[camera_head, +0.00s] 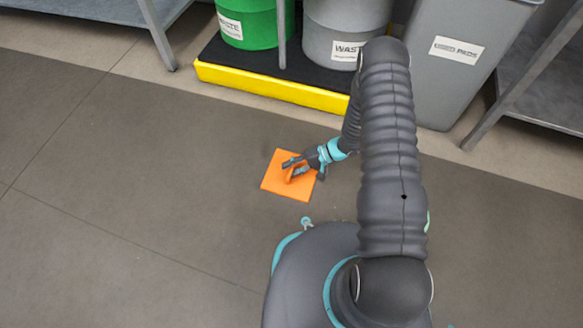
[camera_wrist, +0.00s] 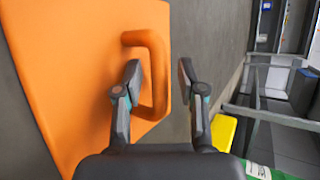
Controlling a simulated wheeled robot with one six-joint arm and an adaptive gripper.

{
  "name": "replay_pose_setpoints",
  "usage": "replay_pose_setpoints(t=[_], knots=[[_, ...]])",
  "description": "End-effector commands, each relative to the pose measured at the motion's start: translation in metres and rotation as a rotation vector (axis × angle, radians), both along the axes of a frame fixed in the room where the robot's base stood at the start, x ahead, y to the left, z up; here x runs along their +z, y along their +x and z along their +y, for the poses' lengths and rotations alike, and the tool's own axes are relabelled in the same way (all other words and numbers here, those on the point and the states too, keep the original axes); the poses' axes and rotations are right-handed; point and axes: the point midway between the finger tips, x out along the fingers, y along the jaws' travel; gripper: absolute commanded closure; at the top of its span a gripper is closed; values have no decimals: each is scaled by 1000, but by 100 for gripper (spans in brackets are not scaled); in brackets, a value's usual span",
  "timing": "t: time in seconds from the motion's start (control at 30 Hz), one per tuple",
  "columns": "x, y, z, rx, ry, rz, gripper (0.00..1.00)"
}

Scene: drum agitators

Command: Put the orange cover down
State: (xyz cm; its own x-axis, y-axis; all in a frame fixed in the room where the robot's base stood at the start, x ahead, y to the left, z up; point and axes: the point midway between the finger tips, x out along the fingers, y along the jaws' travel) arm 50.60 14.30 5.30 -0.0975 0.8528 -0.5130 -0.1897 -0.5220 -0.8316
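The orange cover (camera_head: 275,184) is a flat square plate that appears to lie flat on the grey floor, in the middle of the head view. In the wrist view the cover (camera_wrist: 75,75) fills the left side, with its loop handle (camera_wrist: 158,65) standing up from it. My gripper (camera_head: 292,167) is at the cover's handle. In the wrist view its fingers are apart: one is on the inner side of the handle bar and the other on the outer side, with gaps showing. The cover's underside is hidden.
A yellow-edged spill pallet (camera_head: 270,90) holds a green bin (camera_head: 255,22) and a grey waste bin (camera_head: 340,30) at the back. A grey pads bin (camera_head: 455,75) stands right of it. Metal tables (camera_head: 545,90) flank both sides. The floor at left is clear.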

Motion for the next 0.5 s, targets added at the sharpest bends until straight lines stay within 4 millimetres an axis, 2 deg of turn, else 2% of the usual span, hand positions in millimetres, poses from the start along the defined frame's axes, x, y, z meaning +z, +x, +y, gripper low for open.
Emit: replay_pose_setpoints(t=[0.17,0.5], knots=[[10,3,-14,-3,0,-1,60],[44,9,-71,-3,0,-3,60]])
